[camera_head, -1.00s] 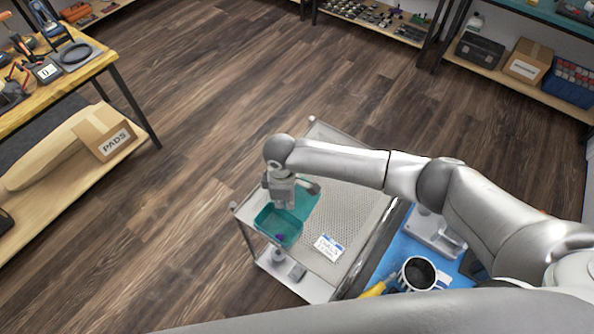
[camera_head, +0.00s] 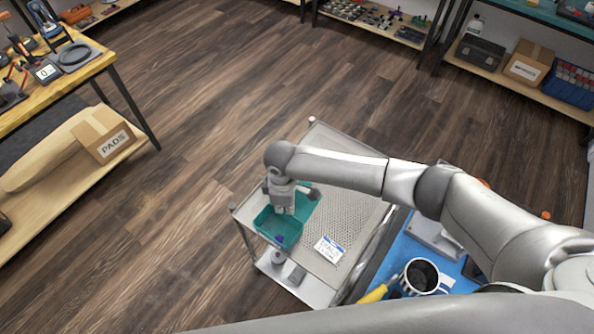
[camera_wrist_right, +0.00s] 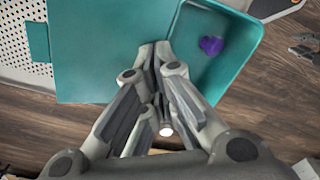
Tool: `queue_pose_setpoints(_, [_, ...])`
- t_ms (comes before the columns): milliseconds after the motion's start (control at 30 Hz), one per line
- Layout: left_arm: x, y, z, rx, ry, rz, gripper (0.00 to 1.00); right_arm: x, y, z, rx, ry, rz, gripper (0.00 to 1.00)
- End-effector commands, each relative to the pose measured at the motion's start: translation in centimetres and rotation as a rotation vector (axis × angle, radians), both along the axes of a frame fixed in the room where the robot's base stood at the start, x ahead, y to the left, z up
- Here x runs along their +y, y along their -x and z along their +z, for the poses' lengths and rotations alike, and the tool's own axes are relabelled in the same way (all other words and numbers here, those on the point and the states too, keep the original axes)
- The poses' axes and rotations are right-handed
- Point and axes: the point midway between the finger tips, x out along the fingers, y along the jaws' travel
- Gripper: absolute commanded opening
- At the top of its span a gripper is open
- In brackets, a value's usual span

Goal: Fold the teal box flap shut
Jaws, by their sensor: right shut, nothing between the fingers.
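The teal box (camera_head: 270,238) stands on the perforated cart top, with a small purple item (camera_head: 280,239) inside. Its teal flap (camera_head: 304,207) is open, spread out to the far right side of the box and partly hidden by my gripper. In the right wrist view the flap (camera_wrist_right: 98,45) lies left of the box (camera_wrist_right: 243,62), with a tab at its outer edge, and the purple item (camera_wrist_right: 211,45) shows in the box. My right gripper (camera_head: 285,212) is shut and empty. In the wrist view its fingertips (camera_wrist_right: 155,48) are over the line between flap and box; contact is unclear. My left gripper is not in view.
The cart top (camera_head: 345,210) is bare around a white and blue label card (camera_head: 329,249). A blue mat (camera_head: 395,262) with a striped cup (camera_head: 420,277) and a yellow-handled tool (camera_head: 374,294) is at the right. Wooden floor surrounds the cart.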

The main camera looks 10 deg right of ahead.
Motion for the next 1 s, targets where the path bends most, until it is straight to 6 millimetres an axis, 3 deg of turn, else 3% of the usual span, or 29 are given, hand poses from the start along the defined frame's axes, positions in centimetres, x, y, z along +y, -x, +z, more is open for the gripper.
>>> queue_pose_setpoints(267, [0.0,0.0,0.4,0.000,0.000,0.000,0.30,0.0,0.0,0.4,0.000,0.000,0.000,0.00])
queue_pose_setpoints(1000, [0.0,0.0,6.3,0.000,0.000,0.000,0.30,0.0,0.0,6.3,0.001,0.001,0.000,0.00])
